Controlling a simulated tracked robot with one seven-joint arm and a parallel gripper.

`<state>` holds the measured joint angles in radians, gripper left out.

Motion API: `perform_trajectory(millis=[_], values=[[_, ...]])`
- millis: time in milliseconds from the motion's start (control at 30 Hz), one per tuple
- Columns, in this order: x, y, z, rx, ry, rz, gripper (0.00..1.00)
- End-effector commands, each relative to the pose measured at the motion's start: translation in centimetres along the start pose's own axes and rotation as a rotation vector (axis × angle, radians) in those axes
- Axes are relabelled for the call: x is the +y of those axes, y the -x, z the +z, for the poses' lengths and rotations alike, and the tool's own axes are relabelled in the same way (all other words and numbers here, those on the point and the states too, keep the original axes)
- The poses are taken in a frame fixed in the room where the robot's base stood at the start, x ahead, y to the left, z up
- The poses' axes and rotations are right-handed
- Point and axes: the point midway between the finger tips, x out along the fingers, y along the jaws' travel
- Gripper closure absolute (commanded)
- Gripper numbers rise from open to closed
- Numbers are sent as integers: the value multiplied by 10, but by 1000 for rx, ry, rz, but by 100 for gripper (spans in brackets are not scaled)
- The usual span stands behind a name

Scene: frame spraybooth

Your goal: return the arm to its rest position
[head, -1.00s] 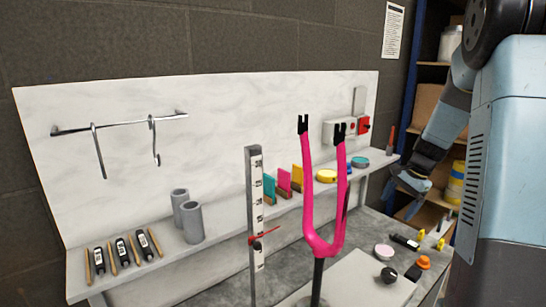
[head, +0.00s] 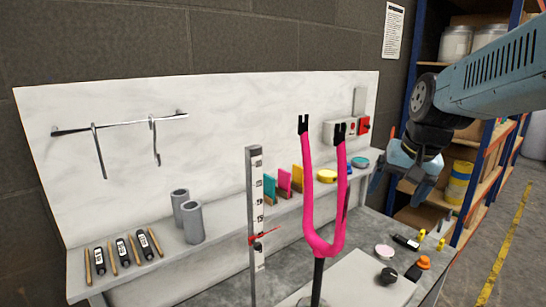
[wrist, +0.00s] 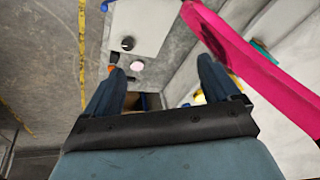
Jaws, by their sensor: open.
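My gripper (head: 398,188) hangs at the right of the head view, pointing down, in front of the shelving and right of the pink fork. In the wrist view its two fingers (wrist: 160,72) stand wide apart with nothing between them. The pink bicycle fork (head: 322,245) stands upright on a dark post, prongs up. It crosses the upper right of the wrist view (wrist: 258,65), beside the right finger; the gap between them is hard to judge.
A bench holds a white board (head: 350,283), a black knob (head: 388,276) and an orange-capped item (head: 423,263). A measuring post (head: 255,220) stands left of the fork. Shelving (head: 487,165) with tubs is behind my arm. Open floor (head: 510,255) lies at right.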

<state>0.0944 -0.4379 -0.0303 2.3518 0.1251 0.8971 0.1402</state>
Motion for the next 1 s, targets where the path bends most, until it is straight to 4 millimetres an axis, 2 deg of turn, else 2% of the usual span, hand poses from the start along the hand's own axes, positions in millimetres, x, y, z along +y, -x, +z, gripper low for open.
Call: perform_trajectory(millis=[200, 433, 600, 1000], values=[[-1, 24, 45, 78, 170, 15, 11], [3, 36, 79, 139, 302, 35, 11], [5, 38, 88, 156, 340, 43, 11], [5, 38, 89, 157, 343, 44, 11]])
